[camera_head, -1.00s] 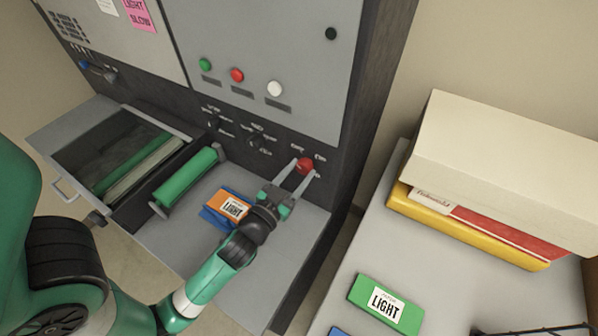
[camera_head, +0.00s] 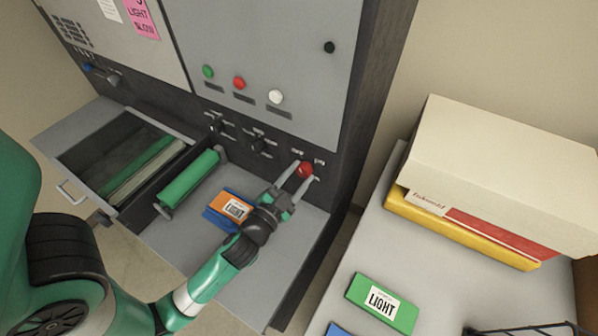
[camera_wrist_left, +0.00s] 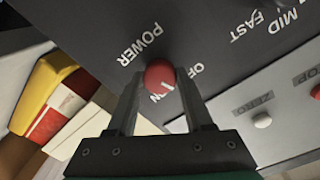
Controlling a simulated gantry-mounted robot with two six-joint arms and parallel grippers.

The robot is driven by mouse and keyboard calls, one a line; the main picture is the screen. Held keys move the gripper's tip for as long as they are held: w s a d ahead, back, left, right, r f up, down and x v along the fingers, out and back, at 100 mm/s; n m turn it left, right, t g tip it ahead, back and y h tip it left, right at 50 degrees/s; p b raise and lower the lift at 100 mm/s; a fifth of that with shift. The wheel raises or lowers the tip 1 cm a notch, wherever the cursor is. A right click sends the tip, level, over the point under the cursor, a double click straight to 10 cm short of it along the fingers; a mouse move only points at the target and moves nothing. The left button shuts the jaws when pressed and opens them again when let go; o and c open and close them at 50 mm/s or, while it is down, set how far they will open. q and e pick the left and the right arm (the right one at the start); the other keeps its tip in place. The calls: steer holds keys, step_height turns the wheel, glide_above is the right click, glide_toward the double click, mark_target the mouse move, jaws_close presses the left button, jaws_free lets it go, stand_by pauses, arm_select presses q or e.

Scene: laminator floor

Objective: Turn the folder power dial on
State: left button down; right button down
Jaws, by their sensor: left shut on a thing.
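The folder power dial is a round red knob (camera_head: 305,170) low on the dark panel strip of the machine. It also shows in the left wrist view (camera_wrist_left: 160,74), with the white words POWER, OFF and ON around it. ON is partly covered. I cannot tell clearly which way the dial points. My left gripper (camera_head: 302,172) is shut on the red dial, one finger on each side, as the left wrist view (camera_wrist_left: 160,82) also shows. My right gripper is not in view.
Black dials (camera_head: 258,144) sit left of the red one, with green, red and white buttons (camera_head: 276,97) above. An orange LIGHT packet (camera_head: 233,207) lies on the machine's shelf beneath my arm. A side table (camera_head: 370,237) at right holds boxes and a green LIGHT packet (camera_head: 382,303).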

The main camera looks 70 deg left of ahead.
arm_select(q)
steer(key=m+p, duration=0.2)
steer(key=m, duration=0.4)
steer(key=shift+r+p, duration=0.2)
steer(key=shift+p, duration=0.1)
steer(key=m+p, duration=0.2)
steer(key=m, duration=0.4)
steer(key=shift+g, duration=0.3)
steer(key=shift+c, duration=1.4)
jaws_free()
steer(key=shift+d+f, duration=0.1)
